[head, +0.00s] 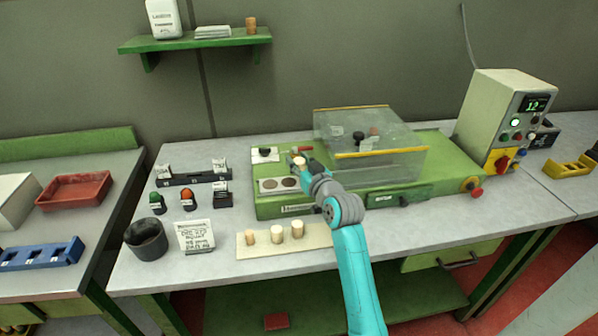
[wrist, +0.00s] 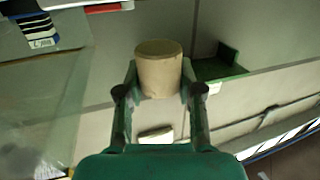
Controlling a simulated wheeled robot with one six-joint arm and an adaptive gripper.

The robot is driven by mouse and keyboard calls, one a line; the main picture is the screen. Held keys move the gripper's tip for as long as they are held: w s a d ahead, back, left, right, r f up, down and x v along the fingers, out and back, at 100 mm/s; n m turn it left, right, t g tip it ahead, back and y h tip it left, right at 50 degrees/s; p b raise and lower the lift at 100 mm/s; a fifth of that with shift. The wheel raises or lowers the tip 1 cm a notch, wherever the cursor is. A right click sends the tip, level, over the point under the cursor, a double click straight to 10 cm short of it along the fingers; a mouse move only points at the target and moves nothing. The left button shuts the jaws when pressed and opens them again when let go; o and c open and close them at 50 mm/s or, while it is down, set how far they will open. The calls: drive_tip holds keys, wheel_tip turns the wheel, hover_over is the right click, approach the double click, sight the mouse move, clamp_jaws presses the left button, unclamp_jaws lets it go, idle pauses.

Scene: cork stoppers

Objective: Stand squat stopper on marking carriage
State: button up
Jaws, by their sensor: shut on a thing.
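My gripper (head: 303,170) is shut on a pale cork stopper (head: 298,161), held above the left end of the green machine. In the wrist view the stopper (wrist: 158,75) sits between the two fingers (wrist: 158,88), about as wide as it is tall, with a darker end face. What I take for the marking carriage, a pale plate (head: 262,186) with two dark round spots, lies on the machine just left of and below my gripper. No stopper stands on the visible spots. My gripper and arm hide part of the machine to the right.
Three stoppers (head: 277,235) stand on a pale board (head: 260,248) in front of the machine. A clear guard (head: 385,165) with yellow edges rises right of my gripper. A control box (head: 505,115), stamps (head: 187,198), a dark cup (head: 146,240) and a card (head: 195,237) are around.

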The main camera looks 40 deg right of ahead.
drive_tip(key=shift+f, duration=1.65)
drive_tip(key=shift+f, duration=0.1)
drive_tip(key=o, duration=0.7)
drive_tip(key=shift+o, duration=0.2)
